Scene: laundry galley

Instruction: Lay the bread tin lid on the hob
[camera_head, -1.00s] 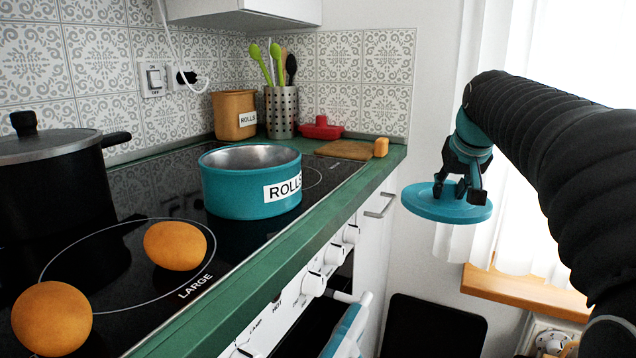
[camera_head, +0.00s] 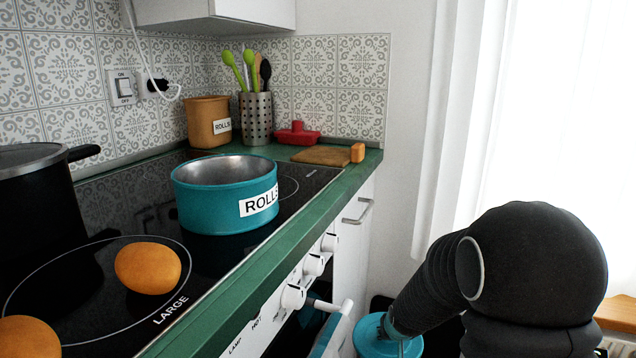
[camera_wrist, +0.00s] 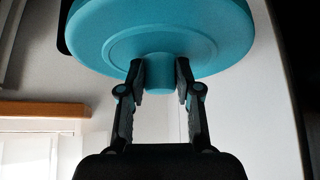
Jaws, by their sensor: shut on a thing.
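The teal bread tin lid (camera_wrist: 165,30) is a round disc with a short knob, and it shows in the wrist view. My gripper (camera_wrist: 160,78) is shut on that knob. In the head view the lid (camera_head: 372,338) is low, at the bottom edge beside the oven front, below the counter, and mostly cut off or hidden by my arm. The black hob (camera_head: 125,205) is set in the green counter at left. An open teal tin labelled ROLLS (camera_head: 215,200) stands on it, with a bare metal inside.
Two orange-brown rolls (camera_head: 148,268) lie on the hob's front LARGE ring. A black pot (camera_head: 35,215) stands at far left. An orange ROLLS canister (camera_head: 209,122), a utensil holder (camera_head: 256,118), a red object (camera_head: 298,134) and a wooden board (camera_head: 322,155) are at the back.

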